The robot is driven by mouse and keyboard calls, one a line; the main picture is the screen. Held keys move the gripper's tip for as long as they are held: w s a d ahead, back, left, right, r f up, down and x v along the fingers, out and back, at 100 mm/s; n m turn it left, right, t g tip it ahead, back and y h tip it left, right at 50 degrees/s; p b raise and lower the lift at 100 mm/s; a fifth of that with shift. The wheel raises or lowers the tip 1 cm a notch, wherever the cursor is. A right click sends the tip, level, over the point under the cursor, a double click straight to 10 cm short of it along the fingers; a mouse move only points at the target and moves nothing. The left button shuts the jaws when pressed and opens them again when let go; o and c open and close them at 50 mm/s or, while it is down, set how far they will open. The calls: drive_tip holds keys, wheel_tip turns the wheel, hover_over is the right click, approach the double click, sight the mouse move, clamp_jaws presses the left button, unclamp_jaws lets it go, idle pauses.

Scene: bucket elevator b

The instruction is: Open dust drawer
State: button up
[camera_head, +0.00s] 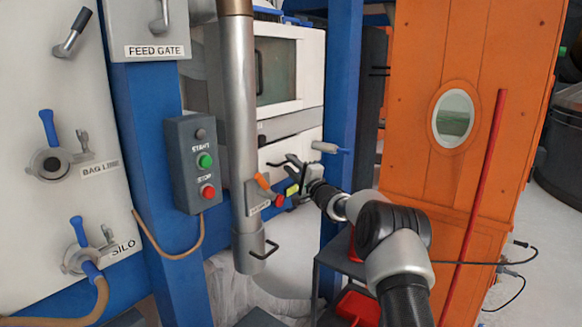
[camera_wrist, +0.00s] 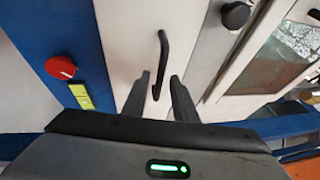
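A white panel (camera_wrist: 125,35) with a black bar handle (camera_wrist: 162,62) fills the middle of the wrist view; no label is readable on it, so I cannot confirm it is the dust drawer. My gripper (camera_wrist: 161,92) is open, its two dark fingers apart. The lower end of the handle appears between the fingertips; I cannot tell whether they touch it. In the head view, my gripper (camera_head: 289,163) is in front of the white panel (camera_head: 273,153) below the windowed cabinet, and covers most of the handle area.
A red knob (camera_wrist: 61,67) and yellow label (camera_wrist: 81,96) sit on a blue post beside the panel. A grey pipe (camera_head: 240,120) and a START/STOP box (camera_head: 193,165) stand left of my gripper. An orange cabinet (camera_head: 455,110) stands right. A dark stand (camera_head: 340,262) is below my arm.

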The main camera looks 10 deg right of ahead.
clamp_jaws()
drive_tip(key=s+d+p, duration=0.6)
drive_tip(key=s+d, duration=0.9)
drive_tip(key=shift+s+d, duration=0.25)
drive_tip(key=shift+o, duration=0.9)
unclamp_jaws()
drive_tip(key=p+v, duration=0.1)
drive_tip(key=v, duration=1.6)
drive_tip(key=shift+s+p, duration=0.15)
drive_tip(key=shift+p, duration=0.2)
